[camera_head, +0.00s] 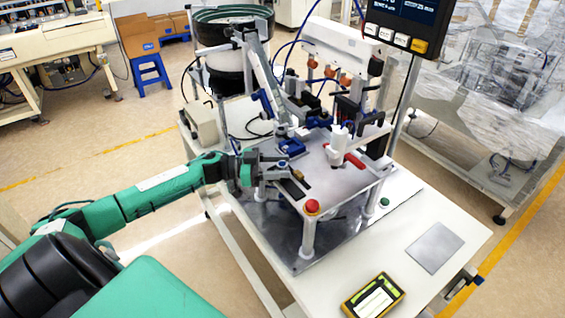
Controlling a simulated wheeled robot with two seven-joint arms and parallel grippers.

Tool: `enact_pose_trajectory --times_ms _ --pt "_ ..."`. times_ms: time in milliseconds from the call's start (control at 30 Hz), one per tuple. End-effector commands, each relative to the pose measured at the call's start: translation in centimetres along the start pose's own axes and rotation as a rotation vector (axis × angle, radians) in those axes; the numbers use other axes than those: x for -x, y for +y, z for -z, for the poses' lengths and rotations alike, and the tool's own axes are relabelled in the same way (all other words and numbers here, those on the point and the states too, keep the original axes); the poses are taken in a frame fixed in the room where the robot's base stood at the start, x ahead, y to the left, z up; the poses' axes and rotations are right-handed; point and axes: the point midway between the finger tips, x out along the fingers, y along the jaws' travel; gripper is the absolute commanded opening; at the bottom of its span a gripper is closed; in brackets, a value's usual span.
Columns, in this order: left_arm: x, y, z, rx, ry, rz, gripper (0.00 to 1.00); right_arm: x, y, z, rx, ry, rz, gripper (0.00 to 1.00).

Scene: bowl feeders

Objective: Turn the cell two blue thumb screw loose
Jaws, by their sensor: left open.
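The cell (350,185) is a grey plate on posts, standing on a white table. Several blue parts show on it: a blue block (291,147) near its left side, a blue piece (264,101) by the slanted feeder track, and another blue piece (318,122) near the middle. Which of them is the thumb screw I cannot tell at this size. My left gripper (284,170) is open at the cell's left edge, just in front of the blue block. It holds nothing that I can see. My right gripper does not show.
A red button (312,207) stands at the plate's front corner. A bowl feeder (228,70) is behind, and a screen (410,22) hangs at the upper right. A yellow handheld device (373,298) and a grey plate (434,247) lie on the table's clear front part.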

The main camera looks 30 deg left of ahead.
Motion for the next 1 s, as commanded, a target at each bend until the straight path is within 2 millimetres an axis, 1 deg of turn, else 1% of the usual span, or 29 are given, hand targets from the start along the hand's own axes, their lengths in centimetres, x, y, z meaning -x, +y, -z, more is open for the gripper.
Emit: enact_pose_trajectory --times_ms 133,400,433,567,600,633,667,867,1000 --pt "-0.8 0.0 0.1 0.000 0.001 -0.001 0.49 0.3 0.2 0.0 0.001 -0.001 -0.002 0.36" --pt "-1.0 0.0 0.0 0.000 0.000 -0.001 0.49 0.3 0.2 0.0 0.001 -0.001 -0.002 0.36" --pt "-0.9 0.0 0.0 0.000 0.000 -0.001 0.47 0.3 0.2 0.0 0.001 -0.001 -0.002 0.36" --pt "-0.9 0.0 0.0 0.000 0.000 -0.001 0.22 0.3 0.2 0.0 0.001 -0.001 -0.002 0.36" --pt "-0.9 0.0 0.0 0.000 0.000 -0.001 0.14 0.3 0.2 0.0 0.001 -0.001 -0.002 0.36" --pt "-0.9 0.0 0.0 0.000 0.000 -0.001 0.08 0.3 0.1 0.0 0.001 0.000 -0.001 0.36" --pt "-0.9 0.0 0.0 0.000 -0.001 -0.001 0.06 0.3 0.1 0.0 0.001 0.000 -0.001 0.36" --pt "-0.9 0.0 0.1 0.000 -0.001 0.009 0.06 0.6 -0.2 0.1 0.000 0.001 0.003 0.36" --pt "-0.9 0.1 0.2 0.001 -0.002 0.046 0.06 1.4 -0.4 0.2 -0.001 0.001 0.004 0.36"
